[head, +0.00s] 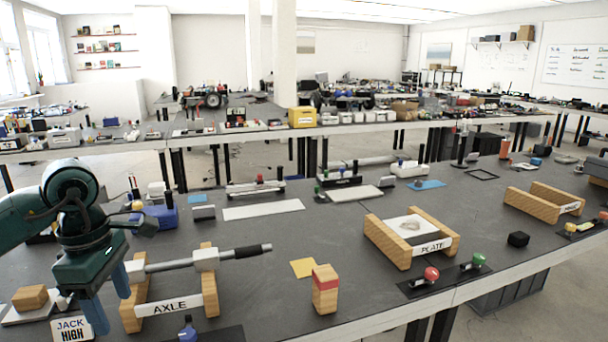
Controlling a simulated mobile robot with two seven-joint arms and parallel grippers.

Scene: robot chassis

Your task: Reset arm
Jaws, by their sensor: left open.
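My left arm (72,190) comes in from the left edge, dark green. Its left gripper (108,298) points down with two blue fingers spread apart, open, with nothing seen between them. It is just left of the wooden cradle marked AXLE (211,293), close to its left side; whether they touch I cannot tell. A grey axle (175,263) with a dark right end lies across that cradle. A white sign reading JACK HIGH (72,328) is partly hidden behind a finger. My right gripper does not show.
A wooden cradle marked PLATE (385,238) holds a white plate (411,228). A red-topped wooden block (325,296) stands near the front edge. Red (431,274) and green (478,260) knobs sit right of it.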

